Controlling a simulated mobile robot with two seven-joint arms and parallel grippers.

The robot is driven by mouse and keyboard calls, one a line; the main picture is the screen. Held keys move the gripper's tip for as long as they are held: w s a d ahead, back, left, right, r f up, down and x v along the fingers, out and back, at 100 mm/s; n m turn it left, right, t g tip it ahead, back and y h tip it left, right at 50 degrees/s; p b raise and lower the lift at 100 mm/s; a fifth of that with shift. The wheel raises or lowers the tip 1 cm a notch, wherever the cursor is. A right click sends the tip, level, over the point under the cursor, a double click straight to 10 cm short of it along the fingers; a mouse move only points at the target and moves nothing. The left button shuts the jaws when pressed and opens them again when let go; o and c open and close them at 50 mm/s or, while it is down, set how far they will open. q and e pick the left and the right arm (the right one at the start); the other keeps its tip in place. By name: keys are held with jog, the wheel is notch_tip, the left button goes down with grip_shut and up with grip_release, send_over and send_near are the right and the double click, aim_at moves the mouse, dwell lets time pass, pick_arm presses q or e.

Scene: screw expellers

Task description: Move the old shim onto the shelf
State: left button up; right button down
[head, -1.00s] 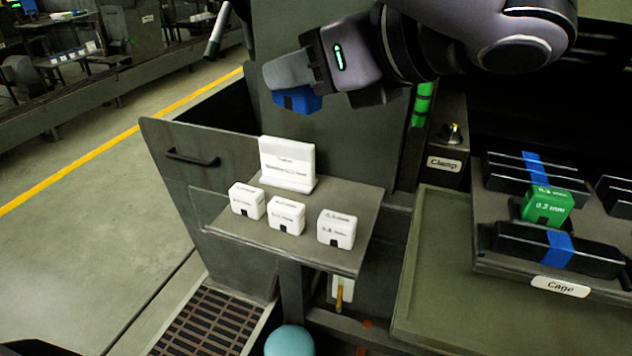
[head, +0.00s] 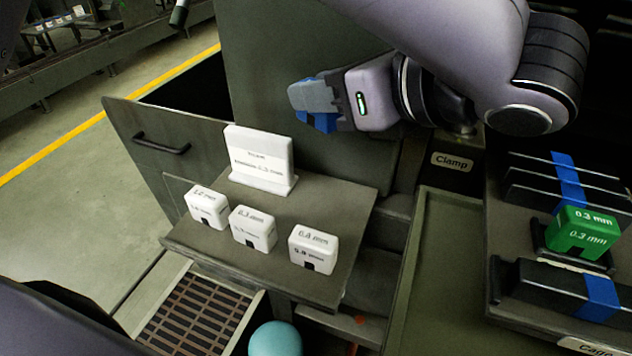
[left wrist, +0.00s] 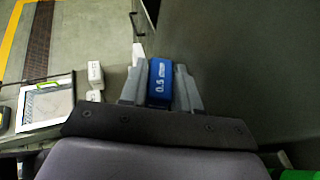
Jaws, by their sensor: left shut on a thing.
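My left gripper (head: 318,105) is shut on a small blue block, the shim (head: 322,122), and holds it in the air above and behind the shelf (head: 340,200). The left wrist view shows the blue shim (left wrist: 160,82) between the two grey fingers, with a white label that is hard to read. The shelf carries a white upright sign (head: 258,158) and a row of three white blocks, at left (head: 207,206), middle (head: 253,229) and right (head: 313,249). My right gripper is not in view.
A green block (head: 583,235) marked 0.3 mm sits among black bars with blue bands at right. A Clamp label (head: 452,162) is behind the tray. A drawer handle (head: 161,144) is left of the shelf, and a teal ball (head: 275,339) is below. The shelf's right rear is clear.

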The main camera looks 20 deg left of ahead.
pick_arm(q)
notch_tip(320, 180, down, 8)
jog(key=shift+f+b, duration=0.15)
jog(key=shift+b, duration=0.35)
notch_tip(320, 180, down, 4)
jog(key=shift+f+b, duration=0.1)
jog(key=shift+b, duration=0.25)
jog(key=shift+f, duration=0.2)
jog(key=o, duration=1.1)
jog(key=shift+c, duration=0.2)
